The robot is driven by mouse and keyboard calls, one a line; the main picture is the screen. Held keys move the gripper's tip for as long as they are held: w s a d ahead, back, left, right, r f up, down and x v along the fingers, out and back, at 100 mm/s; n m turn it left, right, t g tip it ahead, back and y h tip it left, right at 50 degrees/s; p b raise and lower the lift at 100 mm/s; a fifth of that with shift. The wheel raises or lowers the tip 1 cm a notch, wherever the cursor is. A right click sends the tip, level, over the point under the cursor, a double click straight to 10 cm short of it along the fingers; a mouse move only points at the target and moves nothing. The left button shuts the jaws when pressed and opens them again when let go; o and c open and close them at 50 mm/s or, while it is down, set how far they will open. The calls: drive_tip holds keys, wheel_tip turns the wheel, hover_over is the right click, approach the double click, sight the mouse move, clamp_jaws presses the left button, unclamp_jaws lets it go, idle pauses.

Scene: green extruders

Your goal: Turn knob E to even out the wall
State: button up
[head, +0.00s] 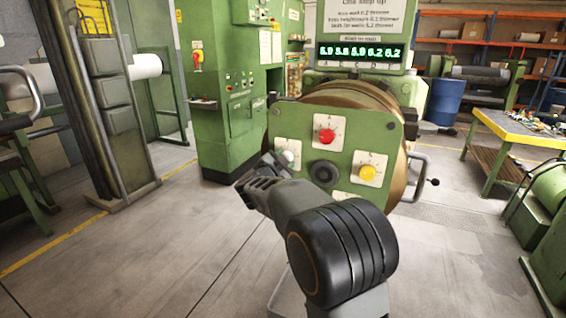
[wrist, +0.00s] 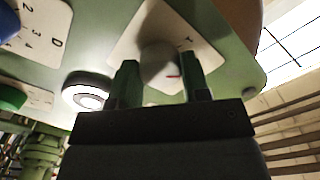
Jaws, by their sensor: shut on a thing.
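My gripper (head: 266,170) is at the left side of the green machine face (head: 300,125) in the head view. In the wrist view its two fingers (wrist: 157,85) stand either side of a white knob (wrist: 158,62) with a short red mark, shut on it. The knob sits on a pale dial card (wrist: 205,62); its letter is not readable, so I cannot tell that it is E. The white knob also shows in the head view (head: 289,157), partly behind the gripper. A green display (head: 360,52) reads about 5.9, 5.8, 5.9, 6.2, 6.2.
The face also bears a red knob (head: 326,136), a yellow knob (head: 368,172) and a black round centre (head: 323,173). A blue knob (wrist: 8,22) by a card lettered D and a green knob (wrist: 10,97) show in the wrist view. Floor left of the face is clear.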

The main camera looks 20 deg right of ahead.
drive_tip(key=o, duration=0.9)
drive_tip(key=b+v, duration=0.2)
drive_tip(key=v, duration=1.2)
drive_tip(key=shift+w, duration=0.1)
